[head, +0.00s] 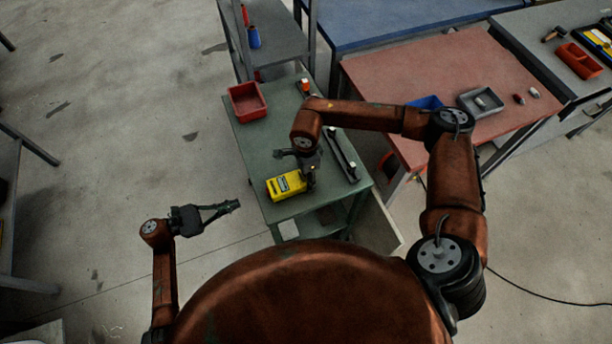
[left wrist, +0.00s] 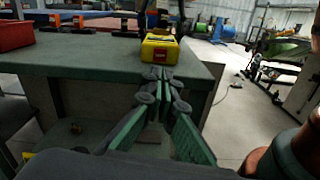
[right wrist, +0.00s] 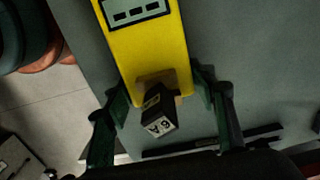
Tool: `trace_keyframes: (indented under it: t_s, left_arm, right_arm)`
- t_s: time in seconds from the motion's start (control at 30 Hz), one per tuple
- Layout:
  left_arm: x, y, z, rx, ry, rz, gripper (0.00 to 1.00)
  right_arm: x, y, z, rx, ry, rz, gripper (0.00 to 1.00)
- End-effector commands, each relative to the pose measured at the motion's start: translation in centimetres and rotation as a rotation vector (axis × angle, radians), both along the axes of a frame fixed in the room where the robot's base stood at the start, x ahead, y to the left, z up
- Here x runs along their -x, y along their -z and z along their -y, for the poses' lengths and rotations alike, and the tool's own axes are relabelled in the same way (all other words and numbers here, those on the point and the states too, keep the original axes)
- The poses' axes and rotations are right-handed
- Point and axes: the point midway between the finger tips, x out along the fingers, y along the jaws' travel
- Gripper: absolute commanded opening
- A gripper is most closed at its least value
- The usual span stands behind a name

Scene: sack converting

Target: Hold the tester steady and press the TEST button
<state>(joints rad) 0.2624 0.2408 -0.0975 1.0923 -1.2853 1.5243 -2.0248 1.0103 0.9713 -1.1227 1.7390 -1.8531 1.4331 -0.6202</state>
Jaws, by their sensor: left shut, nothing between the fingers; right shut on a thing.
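The yellow tester (head: 286,185) lies on the near end of the green table, with a dark display panel on its top. It also shows in the left wrist view (left wrist: 160,50) and the right wrist view (right wrist: 148,45). My right gripper (head: 308,172) is shut on the tester's right end; in the right wrist view its fingers stand either side of that end, around a black block (right wrist: 157,112) with a white label. My left gripper (head: 234,206) is shut and empty, left of the table and apart from the tester. I cannot make out the TEST button clearly.
A red bin (head: 247,101) sits at the table's far left corner. A long dark bar (head: 341,156) lies along the table's right side. The green table top (head: 258,150) is clear between bin and tester. A red-topped table (head: 440,75) stands to the right.

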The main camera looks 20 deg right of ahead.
Motion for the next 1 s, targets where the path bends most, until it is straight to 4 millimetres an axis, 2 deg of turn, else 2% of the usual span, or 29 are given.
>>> trace_keyframes:
  t_s: [0.27, 0.53, 0.8, 1.0]
  left_arm:
    - [0.0, 0.9, 0.3, -0.034, -0.062, 0.033, 0.00]
    - [-0.2, 2.7, 1.0, -0.174, -0.347, 0.201, 0.00]
    - [0.4, 1.2, 0.1, -0.282, -0.623, 0.347, 0.00]
    - [0.8, 0.1, -0.8, -0.317, -0.723, 0.390, 0.00]
  right_arm:
    - [0.0, 0.0, 0.0, 0.000, 0.000, 0.000, 0.18]
    - [0.0, 0.0, 0.0, 0.000, 0.000, 0.000, 0.18]
    - [0.0, 0.0, 0.0, 0.000, 0.000, 0.000, 0.18]
    - [0.0, 0.0, 0.0, 0.000, 0.000, 0.000, 0.18]
